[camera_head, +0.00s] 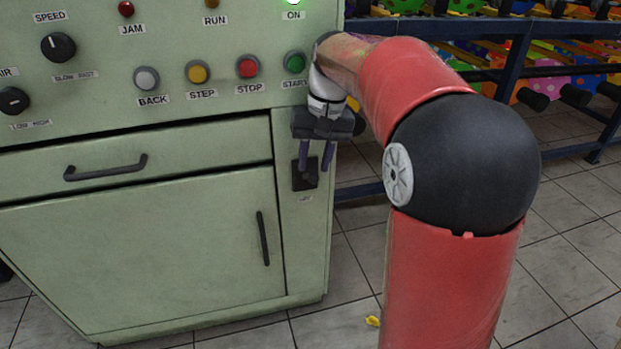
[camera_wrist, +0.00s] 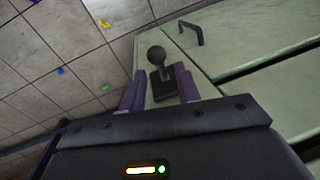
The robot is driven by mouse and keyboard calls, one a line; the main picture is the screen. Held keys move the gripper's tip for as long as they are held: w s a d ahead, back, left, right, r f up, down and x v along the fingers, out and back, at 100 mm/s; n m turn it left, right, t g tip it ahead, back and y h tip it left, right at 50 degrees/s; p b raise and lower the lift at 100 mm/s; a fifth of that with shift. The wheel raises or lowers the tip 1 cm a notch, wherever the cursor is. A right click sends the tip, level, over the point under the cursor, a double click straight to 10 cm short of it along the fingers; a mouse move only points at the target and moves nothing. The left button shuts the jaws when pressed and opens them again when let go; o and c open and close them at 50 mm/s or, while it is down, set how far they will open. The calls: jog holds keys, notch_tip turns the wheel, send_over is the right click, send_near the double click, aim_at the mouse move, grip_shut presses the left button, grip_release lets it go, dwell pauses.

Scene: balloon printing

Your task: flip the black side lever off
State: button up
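The black side lever (camera_wrist: 157,55) has a round knob. It stands on a dark plate (camera_wrist: 163,88) on the narrow front panel of the green machine. In the head view the dark plate (camera_head: 305,176) shows just under my gripper, with the lever mostly hidden by it. My gripper (camera_head: 316,164) points downward along the panel. In the wrist view my gripper (camera_wrist: 158,88) has its two purple fingers apart, one on each side of the plate. The knob lies between the fingers' lines, a little beyond their tips. Contact with the lever cannot be told. Nothing is held.
A drawer handle (camera_head: 105,167) and a door handle (camera_head: 262,238) stick out left of the lever. The START button (camera_head: 294,62) and other buttons are above. A blue rack (camera_head: 515,60) with colourful balloons stands at the right. The tiled floor has small scraps (camera_head: 372,321).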

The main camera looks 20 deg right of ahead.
aim_at(311, 178)
jog(key=f, duration=0.2)
jog(key=a+f, duration=0.1)
jog(key=f, duration=0.1)
jog(key=shift+f+b, duration=0.3)
jog(key=shift+f, duration=0.1)
jog(key=shift+c, duration=0.2)
